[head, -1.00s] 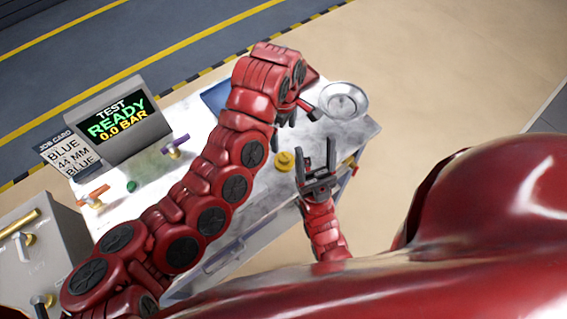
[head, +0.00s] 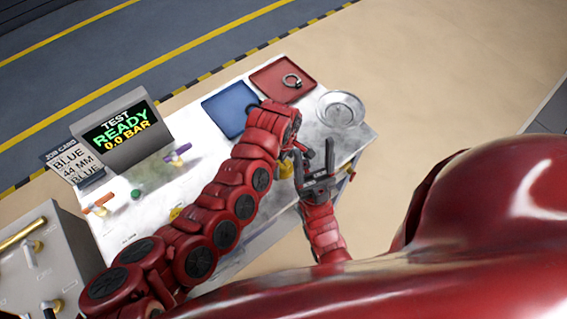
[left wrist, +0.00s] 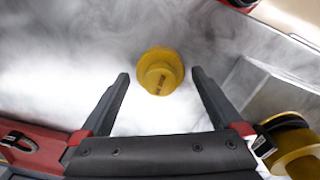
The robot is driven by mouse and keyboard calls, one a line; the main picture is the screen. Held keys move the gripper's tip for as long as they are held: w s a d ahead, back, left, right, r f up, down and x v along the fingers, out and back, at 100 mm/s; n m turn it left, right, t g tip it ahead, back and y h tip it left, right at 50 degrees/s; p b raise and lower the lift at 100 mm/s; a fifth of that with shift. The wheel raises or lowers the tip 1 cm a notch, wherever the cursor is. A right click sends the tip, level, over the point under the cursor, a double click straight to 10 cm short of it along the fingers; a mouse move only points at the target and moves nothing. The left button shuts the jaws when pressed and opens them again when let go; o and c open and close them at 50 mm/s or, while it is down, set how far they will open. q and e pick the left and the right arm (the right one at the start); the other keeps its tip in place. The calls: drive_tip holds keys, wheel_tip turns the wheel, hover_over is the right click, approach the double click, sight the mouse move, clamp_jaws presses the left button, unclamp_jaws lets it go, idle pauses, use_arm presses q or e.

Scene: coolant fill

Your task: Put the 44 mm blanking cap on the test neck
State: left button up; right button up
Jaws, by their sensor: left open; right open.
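A yellow round cap (head: 286,171) stands on the bench; its marking is too small to read. In the left wrist view the yellow cap (left wrist: 160,72) lies between and just beyond my open left fingers, apart from both. My left gripper (head: 289,165) points down over it, also seen in the left wrist view (left wrist: 158,80). My right gripper (head: 314,150) is open and empty beside it, fingers pointing up. Another yellow piece (head: 176,213) is partly hidden by my left arm. I cannot make out the test neck for certain.
A blue tray (head: 229,112) and a red tray (head: 272,91) with a metal ring (head: 292,80) lie at the back. A silver dish (head: 341,108) is at the right corner. A screen (head: 117,125) reads READY; the job card (head: 72,163) reads BLUE 44 MM BLUE.

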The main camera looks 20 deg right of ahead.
use_arm(q)
drive_tip(key=shift+f, duration=0.25)
drive_tip(key=c, duration=1.2)
drive_tip(key=shift+r, duration=0.1)
